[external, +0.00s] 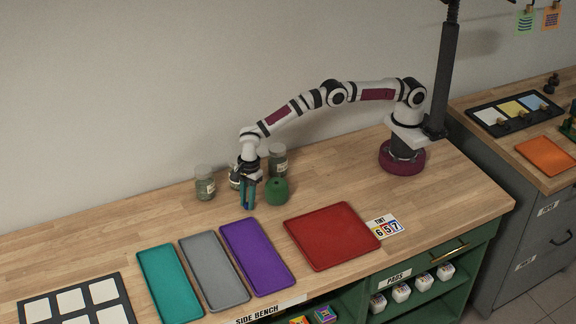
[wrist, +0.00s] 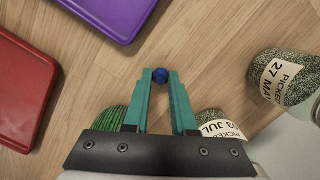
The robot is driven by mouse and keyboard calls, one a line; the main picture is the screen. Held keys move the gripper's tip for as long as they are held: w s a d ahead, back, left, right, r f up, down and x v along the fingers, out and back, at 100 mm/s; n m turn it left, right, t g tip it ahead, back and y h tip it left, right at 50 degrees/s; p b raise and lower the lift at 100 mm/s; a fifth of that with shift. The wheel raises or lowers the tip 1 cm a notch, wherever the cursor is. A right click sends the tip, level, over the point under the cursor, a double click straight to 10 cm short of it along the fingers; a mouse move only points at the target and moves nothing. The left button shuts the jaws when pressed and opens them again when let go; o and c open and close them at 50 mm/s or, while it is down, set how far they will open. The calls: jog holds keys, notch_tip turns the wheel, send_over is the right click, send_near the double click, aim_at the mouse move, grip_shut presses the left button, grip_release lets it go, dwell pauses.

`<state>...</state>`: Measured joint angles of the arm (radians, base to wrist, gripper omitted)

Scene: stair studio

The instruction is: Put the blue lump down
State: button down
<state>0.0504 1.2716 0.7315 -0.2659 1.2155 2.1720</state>
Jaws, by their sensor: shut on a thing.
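My gripper (external: 248,207) points down over the bench, between the jars and the purple tray. In the wrist view my gripper (wrist: 160,74) is shut on the blue lump (wrist: 160,75), a small dark blue ball between its two teal fingertips. I cannot make out the lump in the external view. Bare wood shows around the fingertips in the wrist view. Whether the lump touches the bench I cannot tell.
A green ball (external: 277,191) and glass jars (external: 205,184) stand close to my gripper. Teal (external: 169,285), grey (external: 214,272), purple (external: 256,258) and red (external: 331,237) trays lie in front. Bare wood (external: 120,232) lies left of the jars.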

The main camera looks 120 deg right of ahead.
jog(key=c, duration=0.7)
grip_release()
jog(key=shift+f, duration=0.1)
jog(key=shift+c, duration=0.2)
jog(key=s+r+n, duration=0.2)
jog(key=s+r, duration=0.2)
jog(key=r, duration=0.6)
jog(key=s+r+n, duration=0.3)
jog(key=s+r, duration=0.1)
jog(key=r, duration=0.6)
jog(key=s+a+r+n, duration=0.1)
jog(key=s+r+n, duration=0.25)
jog(key=s, duration=0.35)
jog(key=s+a+r+n, duration=0.2)
jog(key=s+n, duration=0.2)
jog(key=s, duration=0.3)
jog(key=s+a+f+n, duration=0.1)
jog(key=s+n, duration=0.4)
jog(key=s, duration=0.7)
jog(key=s+a+f+n+g+y, duration=0.1)
jog(key=s+f+n, duration=0.2)
jog(key=s+n, duration=0.3)
jog(key=s, duration=0.5)
jog(key=shift+s, duration=0.4)
